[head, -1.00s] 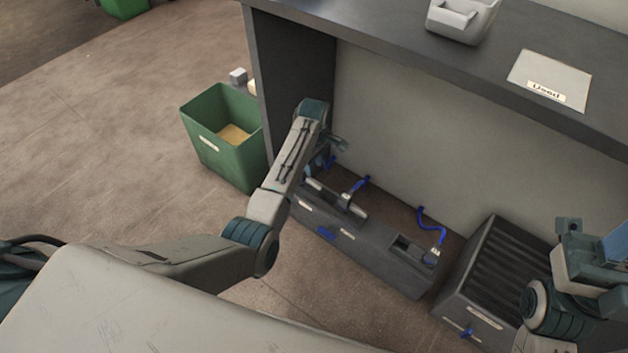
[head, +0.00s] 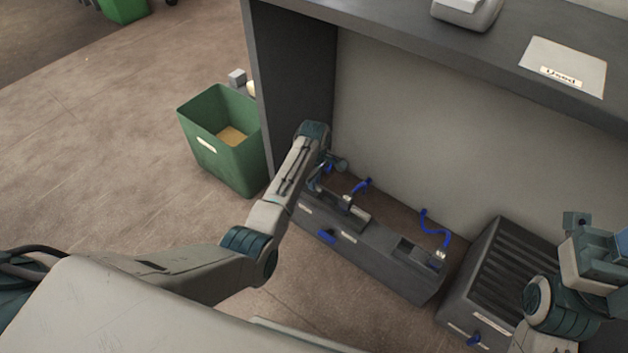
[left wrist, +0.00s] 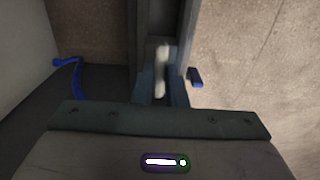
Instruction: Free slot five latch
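A low dark slot box (head: 385,268) stands on the floor under the counter, with recessed slots and small pale labels too small to read. A blue latch (head: 326,236) sits on its front face; a blue latch also shows beside the box in the left wrist view (left wrist: 196,77). My left gripper (left wrist: 162,88) points down over the box's left end. Its fingers look apart, one on each side of a pale upright bar (left wrist: 161,62); contact cannot be told. In the head view its fingertips are largely hidden. My right gripper (head: 592,235) is at the right edge, its fingers unclear.
A green bin (head: 225,150) stands left of the dark side panel (head: 290,85). The counter (head: 390,35) overhangs behind.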

